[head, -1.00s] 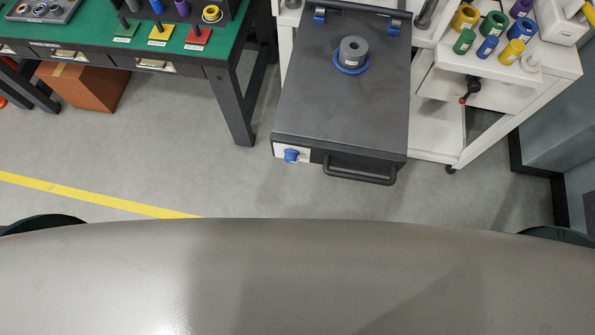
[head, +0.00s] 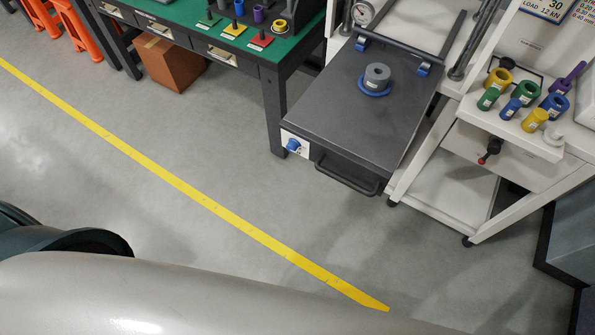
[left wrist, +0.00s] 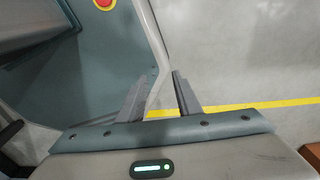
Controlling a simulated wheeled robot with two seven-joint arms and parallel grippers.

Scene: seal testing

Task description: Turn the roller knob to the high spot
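A blue knob (head: 293,146) sits on a small white panel at the front left corner of a dark flat-topped unit (head: 325,125). It is small, and I cannot read its marks or setting. A grey cylinder (head: 377,74) stands in a blue ring on the unit's top. My left gripper (left wrist: 160,85) shows in the left wrist view with its two fingers apart and nothing between them, above the floor. Neither gripper shows in the head view, and my right gripper is not in view.
A black handle (head: 346,176) projects from the unit's front. A green-topped bench (head: 190,12) stands to its left, and a white cart (head: 470,185) with coloured cylinders and a red-tipped lever (head: 488,152) to its right. Grey floor with a yellow line (head: 180,183) lies clear in front.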

